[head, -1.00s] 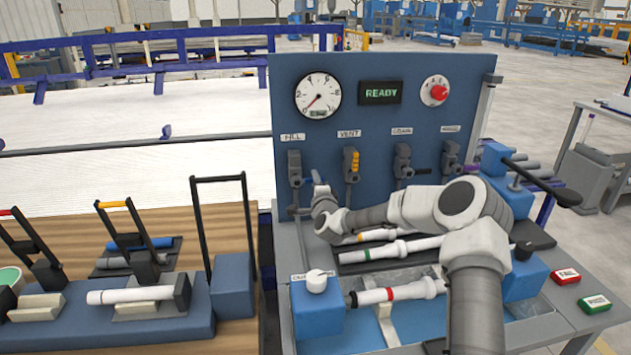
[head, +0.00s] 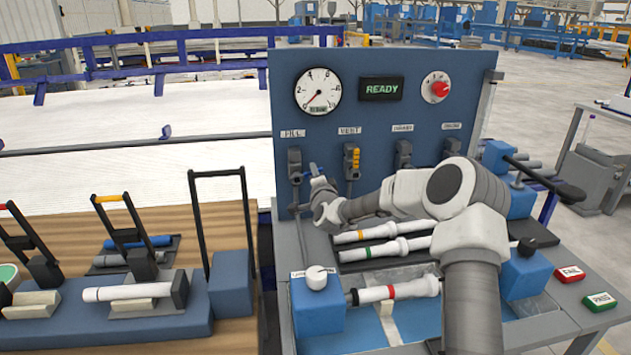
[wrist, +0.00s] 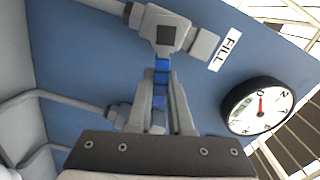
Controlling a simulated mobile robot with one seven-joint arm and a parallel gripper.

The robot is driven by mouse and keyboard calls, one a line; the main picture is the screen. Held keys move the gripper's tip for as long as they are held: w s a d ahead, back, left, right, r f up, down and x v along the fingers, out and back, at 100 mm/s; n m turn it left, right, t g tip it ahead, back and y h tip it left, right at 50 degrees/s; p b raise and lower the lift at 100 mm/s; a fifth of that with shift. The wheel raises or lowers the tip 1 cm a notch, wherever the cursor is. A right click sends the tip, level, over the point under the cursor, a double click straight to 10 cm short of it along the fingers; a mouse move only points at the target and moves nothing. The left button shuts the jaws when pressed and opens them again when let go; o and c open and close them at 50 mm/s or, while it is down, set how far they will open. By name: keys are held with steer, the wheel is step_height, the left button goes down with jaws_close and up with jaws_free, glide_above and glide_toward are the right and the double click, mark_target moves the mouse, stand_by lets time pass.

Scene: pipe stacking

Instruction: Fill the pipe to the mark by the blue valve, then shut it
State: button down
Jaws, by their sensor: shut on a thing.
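The blue valve is a grey valve body under the FILL label (head: 292,133), with a blue lever that shows best in the wrist view (wrist: 161,80). My gripper (wrist: 160,95) is shut on the blue lever, one finger on each side of it. In the head view, my gripper (head: 314,172) is just right of the FILL valve body (head: 294,165), and the fingers partly hide the lever. A white pipe with a red band (head: 405,290) lies between two blue end blocks. The round gauge (head: 318,92) has its needle at the lower left, near the low end of the scale.
The screen (head: 381,89) reads READY, beside a red knob (head: 440,89). The VENT valve (head: 351,162) with a yellow part stands close right of my gripper. Two more white pipes lie on a dark rack (head: 350,267).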

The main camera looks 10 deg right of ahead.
mark_target(296, 173)
steer(key=n+b, duration=0.1)
steer(key=n, duration=0.1)
steer(key=a+r+n+b, duration=0.1)
steer(key=shift+r+n+b, duration=0.2)
steer(key=shift+n+b, duration=0.15)
steer(key=shift+n, duration=0.05)
steer(key=n+b, duration=0.1)
steer(key=a+r+n+b, duration=0.1)
steer(key=n, duration=0.1)
steer(key=shift+r+n+b, duration=0.1)
steer(key=shift+n+b, duration=0.2)
steer(key=n+b, duration=0.1)
steer(key=a+r+n+b, duration=0.1)
steer(key=n, duration=0.1)
steer(key=shift+a+n, duration=0.3)
steer(key=shift+a+r+n+b, duration=0.1)
steer(key=shift+a+n+b, duration=0.3)
steer(key=shift+n, duration=0.55)
steer(key=shift+a+r+n+b, duration=0.1)
steer(key=shift+a+n+b, duration=0.25)
steer(key=shift+n, duration=0.6)
steer(key=shift+a, duration=0.1)
steer(key=c, duration=0.8)
jaws_free()
steer(key=s+p, duration=0.1)
steer(key=s, duration=1.6)
steer(key=shift+s, duration=0.2)
